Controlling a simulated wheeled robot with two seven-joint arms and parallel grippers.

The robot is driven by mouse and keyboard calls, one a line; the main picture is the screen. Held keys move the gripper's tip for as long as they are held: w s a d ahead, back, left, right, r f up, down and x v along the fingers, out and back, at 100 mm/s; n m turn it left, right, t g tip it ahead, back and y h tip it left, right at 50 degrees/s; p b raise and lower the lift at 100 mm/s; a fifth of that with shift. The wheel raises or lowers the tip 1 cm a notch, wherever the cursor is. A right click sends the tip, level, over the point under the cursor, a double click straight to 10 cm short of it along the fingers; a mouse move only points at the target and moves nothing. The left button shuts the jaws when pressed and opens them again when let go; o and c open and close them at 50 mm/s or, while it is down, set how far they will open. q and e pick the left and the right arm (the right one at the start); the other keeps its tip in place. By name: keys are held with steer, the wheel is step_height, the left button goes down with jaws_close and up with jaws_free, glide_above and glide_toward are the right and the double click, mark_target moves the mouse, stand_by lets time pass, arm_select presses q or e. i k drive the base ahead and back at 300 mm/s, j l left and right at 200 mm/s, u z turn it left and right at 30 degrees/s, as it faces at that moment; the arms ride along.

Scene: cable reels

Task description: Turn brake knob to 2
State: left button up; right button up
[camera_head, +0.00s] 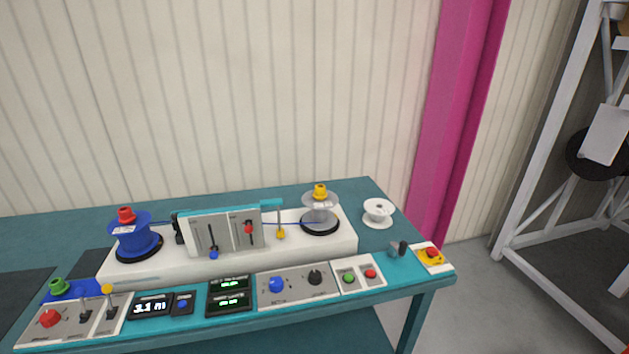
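A red knob (50,318) sits on another grey panel at the front left. The labels are too small to read, so I cannot tell which is the brake knob or where it points. Neither of my grippers is in view.
A white machine base (170,263) holds a blue reel (133,238) and a grey reel (320,213), with an upright lever panel (222,233) between. Green and red buttons, a white spool (378,212) and a yellow-based red stop button (431,255) stand right.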

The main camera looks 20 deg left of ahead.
mark_target(50, 317)
steer(key=u, duration=2.5)
